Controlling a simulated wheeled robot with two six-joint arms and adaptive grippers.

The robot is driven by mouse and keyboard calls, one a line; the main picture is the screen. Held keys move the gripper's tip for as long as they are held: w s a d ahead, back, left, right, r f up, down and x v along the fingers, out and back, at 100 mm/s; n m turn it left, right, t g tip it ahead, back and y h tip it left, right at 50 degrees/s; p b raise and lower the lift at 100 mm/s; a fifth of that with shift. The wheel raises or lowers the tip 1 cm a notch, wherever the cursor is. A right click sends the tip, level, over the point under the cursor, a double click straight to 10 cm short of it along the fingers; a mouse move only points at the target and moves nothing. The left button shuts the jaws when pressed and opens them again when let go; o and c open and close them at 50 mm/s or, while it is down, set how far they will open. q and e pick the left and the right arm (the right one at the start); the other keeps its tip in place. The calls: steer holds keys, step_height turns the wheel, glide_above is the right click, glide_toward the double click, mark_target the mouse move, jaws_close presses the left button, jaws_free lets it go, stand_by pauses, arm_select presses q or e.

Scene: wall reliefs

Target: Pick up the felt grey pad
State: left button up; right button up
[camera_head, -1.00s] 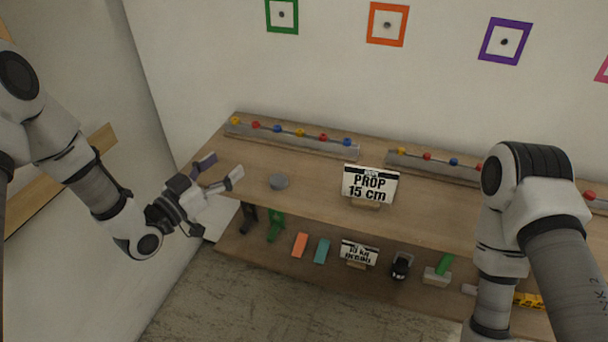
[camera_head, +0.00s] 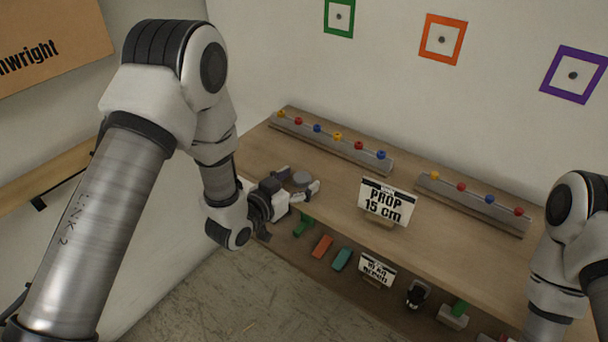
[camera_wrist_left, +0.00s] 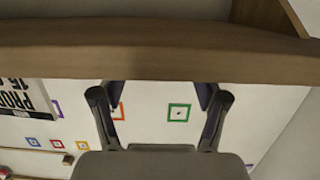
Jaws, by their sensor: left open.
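The grey pad (camera_head: 302,177) is a small round disc on the wooden upper shelf, near its left end. My left gripper (camera_head: 303,181) is open, low at the shelf's front edge, with its fingers on either side of the pad as seen from the head. I cannot tell whether they touch it or how high they are above the board. In the left wrist view the open fingers (camera_wrist_left: 158,98) show with nothing visible between them but wall, and the pad cannot be made out there. My right gripper is out of view.
A "PROP 15 cm" sign (camera_head: 387,203) stands right of the pad. A rail with coloured knobs (camera_head: 330,146) runs behind it. A lower shelf holds an orange block (camera_head: 322,246), a teal block (camera_head: 342,259) and other items. The wooden board edge (camera_wrist_left: 150,50) crosses the wrist view.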

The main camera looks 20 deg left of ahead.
arm_select(q)
steer(key=shift+w+d, duration=0.15)
steer(key=shift+w, duration=0.35)
steer(key=shift+f, duration=0.15)
steer(key=c, duration=0.8)
steer(key=shift+c, duration=0.2)
